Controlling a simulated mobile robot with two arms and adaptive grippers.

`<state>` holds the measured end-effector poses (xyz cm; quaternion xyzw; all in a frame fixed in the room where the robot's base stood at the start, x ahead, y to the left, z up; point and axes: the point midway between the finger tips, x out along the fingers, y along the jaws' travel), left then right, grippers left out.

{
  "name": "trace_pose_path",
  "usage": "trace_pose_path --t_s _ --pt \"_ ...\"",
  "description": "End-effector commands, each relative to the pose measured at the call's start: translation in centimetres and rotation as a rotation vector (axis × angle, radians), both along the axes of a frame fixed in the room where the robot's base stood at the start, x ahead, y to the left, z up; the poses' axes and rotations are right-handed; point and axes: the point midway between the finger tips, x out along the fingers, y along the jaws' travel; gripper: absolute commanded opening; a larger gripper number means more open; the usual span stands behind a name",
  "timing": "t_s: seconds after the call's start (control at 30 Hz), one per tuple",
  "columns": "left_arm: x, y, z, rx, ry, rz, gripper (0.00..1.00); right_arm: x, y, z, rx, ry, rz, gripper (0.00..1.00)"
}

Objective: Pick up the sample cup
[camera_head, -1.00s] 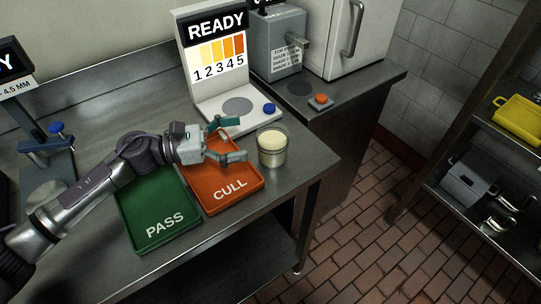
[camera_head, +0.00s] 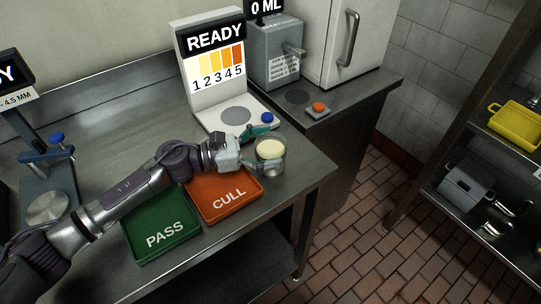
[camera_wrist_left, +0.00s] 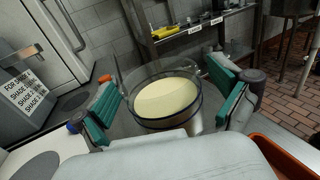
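The sample cup (camera_head: 270,156) is a clear glass cup with pale yellow contents. It stands upright on the steel counter at the right end, beside the orange CULL tray. My left gripper (camera_head: 262,146) is at the cup, coming from the left. In the left wrist view the cup (camera_wrist_left: 168,100) sits between the two teal finger pads of my left gripper (camera_wrist_left: 168,108), which are spread apart on either side of it. A gap shows on the left side; contact on the right side is unclear. My right gripper is not in view.
The orange CULL tray (camera_head: 226,201) and green PASS tray (camera_head: 163,232) lie under my arm. A READY colour reader (camera_head: 215,75) with a blue button stands behind. A grey dispenser (camera_head: 274,55) and orange button (camera_head: 319,107) are at the back right. The counter edge is close right of the cup.

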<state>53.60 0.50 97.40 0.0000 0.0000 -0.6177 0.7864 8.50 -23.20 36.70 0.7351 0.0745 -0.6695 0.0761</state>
Motion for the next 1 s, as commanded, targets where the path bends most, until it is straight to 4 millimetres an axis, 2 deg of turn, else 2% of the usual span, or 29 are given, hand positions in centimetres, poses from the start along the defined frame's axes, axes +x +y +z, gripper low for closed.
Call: trace_pose_path --t_s 0.03,0.07,0.43,0.77,0.87,1.0 --pt "0.0 0.0 0.0 0.000 0.000 0.000 0.92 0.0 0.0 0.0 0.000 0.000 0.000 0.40" --pt "0.0 0.0 0.0 0.000 0.000 0.000 0.87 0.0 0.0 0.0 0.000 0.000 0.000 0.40" --pt "0.0 0.0 0.0 0.000 0.000 0.000 0.25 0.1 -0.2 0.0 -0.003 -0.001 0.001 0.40" --pt "0.0 0.0 0.4 -0.001 -0.002 -0.001 0.23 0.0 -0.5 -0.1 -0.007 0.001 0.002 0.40" --pt "0.0 0.1 1.1 -0.001 -0.005 -0.001 0.23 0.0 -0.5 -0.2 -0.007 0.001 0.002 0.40" --pt "0.0 0.1 3.1 -0.001 -0.008 -0.001 0.23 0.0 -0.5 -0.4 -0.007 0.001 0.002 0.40"
